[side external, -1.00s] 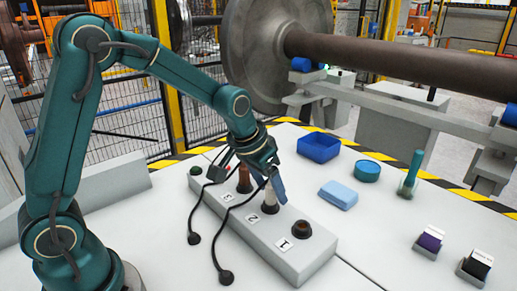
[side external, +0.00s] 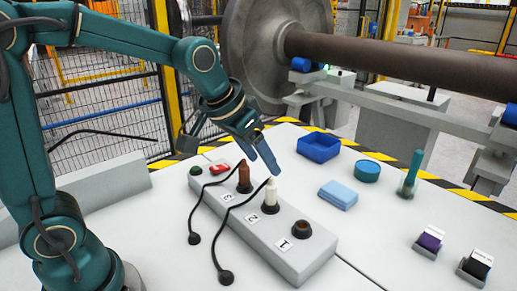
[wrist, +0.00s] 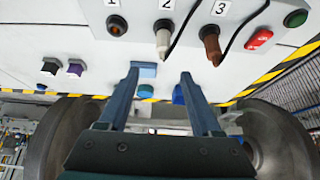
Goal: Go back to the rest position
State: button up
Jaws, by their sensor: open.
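My gripper (side external: 262,152) is open and empty. It is raised above the grey socket box (side external: 304,262), over the far side of its middle sockets. In the wrist view its two blue fingers (wrist: 160,78) stand apart with nothing between them. A white plug (side external: 270,195) stands upright in socket 2, below the fingertips and apart from them. A brown plug (side external: 244,177) stands in socket 3. Socket 1 (side external: 302,229) is empty. Black cables run from the two plugs, and they also show in the wrist view (wrist: 238,30).
A blue bin (side external: 319,147), light blue block (side external: 338,195), teal round container (side external: 367,171) and a holder with a teal stick (side external: 412,172) stand to the right. Purple (side external: 430,240) and black (side external: 476,267) items sit at front right. A large wheelset (side external: 400,65) stands behind.

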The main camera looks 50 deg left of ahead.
jog(key=s+f, duration=0.1)
jog(key=s, duration=1.5)
jog(key=shift+s+d, duration=0.15)
jog(key=shift+d, duration=0.15)
